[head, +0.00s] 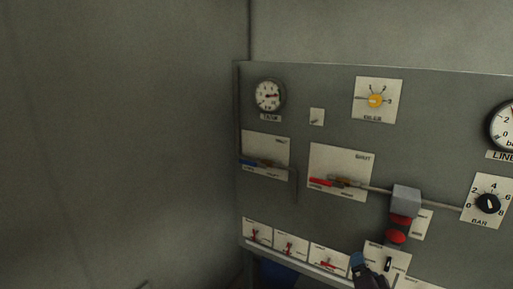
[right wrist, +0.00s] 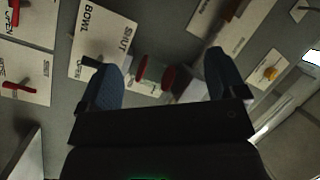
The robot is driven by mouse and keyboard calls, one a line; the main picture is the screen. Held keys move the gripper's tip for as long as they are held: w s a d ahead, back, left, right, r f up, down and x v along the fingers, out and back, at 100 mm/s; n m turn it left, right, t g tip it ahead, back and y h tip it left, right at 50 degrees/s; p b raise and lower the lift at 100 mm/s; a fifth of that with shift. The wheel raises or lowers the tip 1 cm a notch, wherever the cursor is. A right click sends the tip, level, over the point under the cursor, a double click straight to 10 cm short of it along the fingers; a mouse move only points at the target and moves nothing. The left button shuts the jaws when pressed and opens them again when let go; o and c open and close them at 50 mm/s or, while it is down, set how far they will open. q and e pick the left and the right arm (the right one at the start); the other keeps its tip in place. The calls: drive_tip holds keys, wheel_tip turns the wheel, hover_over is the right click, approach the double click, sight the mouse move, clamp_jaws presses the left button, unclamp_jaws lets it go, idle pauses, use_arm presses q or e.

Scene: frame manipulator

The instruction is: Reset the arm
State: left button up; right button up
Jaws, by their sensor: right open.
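My right gripper (head: 362,270) shows at the bottom of the head view, in front of the panel's lower part, beside the plate with a small black lever (head: 388,264). In the right wrist view my right gripper (right wrist: 163,75) is open, its two blue-grey fingers wide apart with nothing held between them. The plate marked BOWL (right wrist: 100,32) lies behind the left finger there, its black lever close to that fingertip; I cannot tell if they touch. Two red knobs (right wrist: 155,74) show beyond the gap between the fingers. My left gripper is not in view.
The grey panel (head: 330,110) carries gauges, a yellow knob (head: 375,101), a blue-handled valve (head: 248,163), a red-handled valve (head: 322,182), a grey block (head: 406,199) on a pipe, and a row of small red levers (head: 289,247). Bare wall (head: 120,130) fills the left.

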drive_tip(key=s+a+f+n+g+y+b, duration=0.1)
drive_tip(key=s+f+n, duration=0.3)
drive_tip(key=s, duration=0.6)
drive_tip(key=s+a+f+n+g+y, duration=0.1)
drive_tip(key=s+f+n+g, duration=0.2)
drive_tip(key=s, duration=0.8)
drive_tip(key=s+a+f+n+g+y+b, duration=0.1)
drive_tip(key=s+f+n, duration=0.4)
drive_tip(key=s, duration=0.6)
drive_tip(key=shift+a+f+n+g+b, duration=0.25)
drive_tip(key=shift+a+n+g+b, duration=0.1)
drive_tip(key=shift+a+n+g, duration=0.3)
